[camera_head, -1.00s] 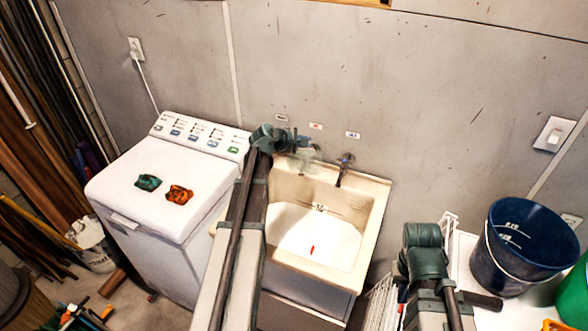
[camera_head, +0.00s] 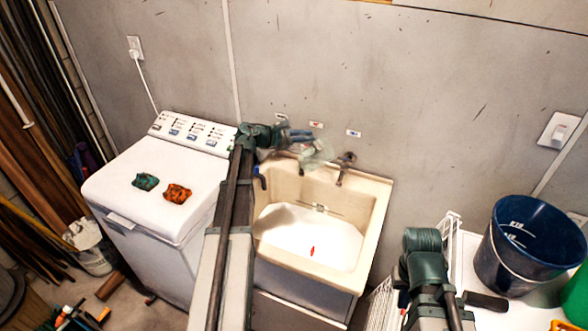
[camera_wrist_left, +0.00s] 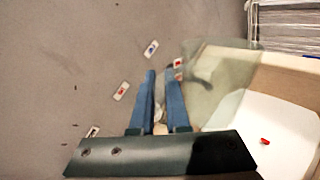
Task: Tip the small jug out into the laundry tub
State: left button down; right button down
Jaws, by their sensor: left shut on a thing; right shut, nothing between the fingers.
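The small jug (camera_head: 317,153) is clear, pale greenish and see-through. My left gripper (camera_head: 300,137) is shut on it and holds it above the back edge of the laundry tub, near the wall. In the left wrist view the jug (camera_wrist_left: 222,85) shows just beyond and right of the two blue fingers (camera_wrist_left: 160,100). Its tilt and contents are hard to tell. The cream laundry tub (camera_head: 377,210) has a white basin with a small red thing (camera_head: 312,251) inside.
A tap (camera_head: 345,166) stands at the tub's back edge, close to the jug. The white washing machine (camera_head: 150,215) left of the tub carries a teal cloth (camera_head: 145,182) and an orange cloth (camera_head: 177,194). A dark blue bucket (camera_head: 500,265) stands at the right.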

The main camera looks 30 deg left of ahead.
pick_arm(q)
jog(key=n+h+b, duration=0.1)
jog(key=n+b, duration=0.1)
jog(key=n+t+h+b, duration=0.1)
jog(key=b, duration=0.2)
jog(key=shift+r+n+t+h, duration=0.15)
jog(key=shift+n+t+h, duration=0.15)
jog(key=shift+n, duration=0.1)
jog(key=shift+r+n+b, duration=0.3)
jog(key=shift+n+b, duration=0.05)
jog(key=shift+n, duration=0.15)
jog(key=shift+r+t, duration=0.15)
jog(key=shift+t, duration=0.15)
